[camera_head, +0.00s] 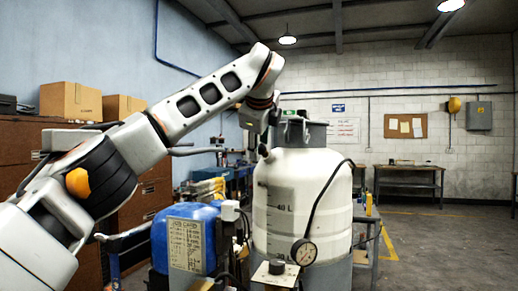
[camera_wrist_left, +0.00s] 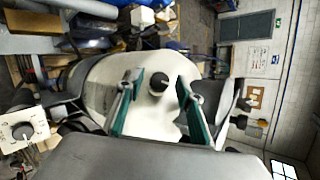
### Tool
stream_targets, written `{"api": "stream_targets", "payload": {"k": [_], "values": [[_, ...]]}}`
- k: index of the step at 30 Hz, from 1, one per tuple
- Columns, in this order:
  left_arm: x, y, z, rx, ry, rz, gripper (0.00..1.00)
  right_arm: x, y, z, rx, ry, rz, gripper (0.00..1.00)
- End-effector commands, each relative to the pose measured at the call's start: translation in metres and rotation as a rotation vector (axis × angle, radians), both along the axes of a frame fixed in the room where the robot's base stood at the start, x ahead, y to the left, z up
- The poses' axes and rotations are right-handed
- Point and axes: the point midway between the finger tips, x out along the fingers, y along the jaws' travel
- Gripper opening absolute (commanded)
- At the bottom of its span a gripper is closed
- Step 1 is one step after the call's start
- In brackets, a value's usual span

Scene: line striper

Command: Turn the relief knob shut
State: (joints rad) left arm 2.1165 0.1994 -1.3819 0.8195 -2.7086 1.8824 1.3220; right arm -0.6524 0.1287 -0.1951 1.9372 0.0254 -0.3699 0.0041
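The white tank (camera_head: 300,195) stands in the middle of the head view, with a black cap at its top and litre marks on its side. In the left wrist view a dark round knob with a pale bar (camera_wrist_left: 158,86) sits on the white tank top (camera_wrist_left: 100,88). My left gripper (camera_wrist_left: 159,80) is open, its green-lined fingers on either side of that knob; I cannot tell whether they touch it. In the head view the gripper (camera_head: 270,125) is over the tank top, partly hidden by the arm. No label shows on the knob. My right gripper is out of view.
A pressure gauge (camera_head: 303,252) hangs on the tank front. A pale box with a dark knob (camera_head: 277,267) is below it; it also shows in the wrist view (camera_wrist_left: 22,131). A blue tank (camera_head: 186,238) stands left. Open floor (camera_head: 430,240) lies right.

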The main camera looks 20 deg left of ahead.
Motion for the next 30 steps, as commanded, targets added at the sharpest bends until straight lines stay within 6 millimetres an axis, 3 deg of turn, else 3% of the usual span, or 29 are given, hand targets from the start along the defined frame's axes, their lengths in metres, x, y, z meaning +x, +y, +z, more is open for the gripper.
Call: {"api": "stream_targets", "payload": {"k": [9, 15, 30], "values": [[-0.049, -0.015, 0.039, 0.002, -0.003, 0.001, 0.37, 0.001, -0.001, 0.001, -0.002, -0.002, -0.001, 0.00], [-0.072, -0.022, 0.056, 0.001, -0.001, 0.001, 0.37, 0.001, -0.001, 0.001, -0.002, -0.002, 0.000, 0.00], [-0.081, -0.025, 0.062, 0.000, 0.002, 0.001, 0.37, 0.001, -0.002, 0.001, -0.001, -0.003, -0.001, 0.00]]}}
